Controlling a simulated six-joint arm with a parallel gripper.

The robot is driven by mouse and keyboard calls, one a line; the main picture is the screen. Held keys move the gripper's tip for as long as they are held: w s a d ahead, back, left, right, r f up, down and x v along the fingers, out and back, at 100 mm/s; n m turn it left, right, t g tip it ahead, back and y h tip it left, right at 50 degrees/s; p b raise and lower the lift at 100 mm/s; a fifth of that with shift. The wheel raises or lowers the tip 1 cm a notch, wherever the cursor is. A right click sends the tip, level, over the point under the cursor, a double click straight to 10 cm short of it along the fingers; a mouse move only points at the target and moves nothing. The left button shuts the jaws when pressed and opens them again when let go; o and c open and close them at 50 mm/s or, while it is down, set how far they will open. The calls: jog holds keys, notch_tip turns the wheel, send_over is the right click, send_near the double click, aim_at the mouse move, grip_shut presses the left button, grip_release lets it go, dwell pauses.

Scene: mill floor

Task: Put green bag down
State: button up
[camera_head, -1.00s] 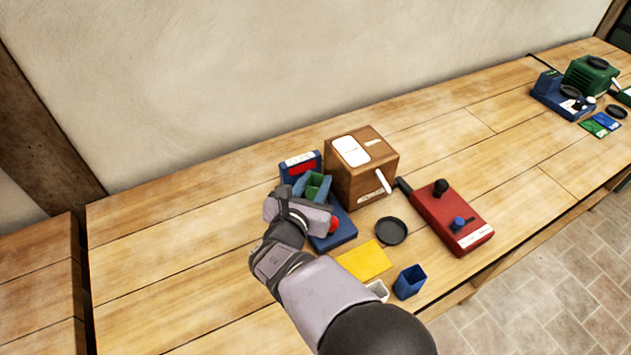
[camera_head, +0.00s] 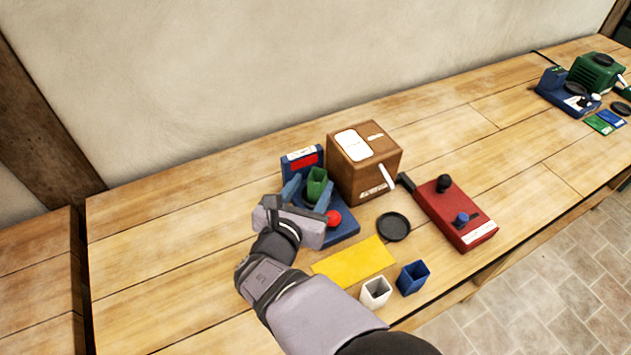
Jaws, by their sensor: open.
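The green bag (camera_head: 317,183) is a small open-topped pouch, standing upright on the blue scale (camera_head: 345,226) with its red display and red knob. My gripper (camera_head: 307,195) is open, its two blue fingers apart on the near side of the bag, one to the left and one to the right. The fingers and gripper body hide the bag's lower part and much of the scale's plate. I cannot tell whether a finger touches the bag.
A black dish (camera_head: 393,227), yellow mat (camera_head: 352,262), white cup (camera_head: 375,292), blue cup (camera_head: 412,278) and red device (camera_head: 455,215) lie to the right. The bench's left part is clear.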

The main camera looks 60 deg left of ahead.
jog(key=shift+v, duration=1.35)
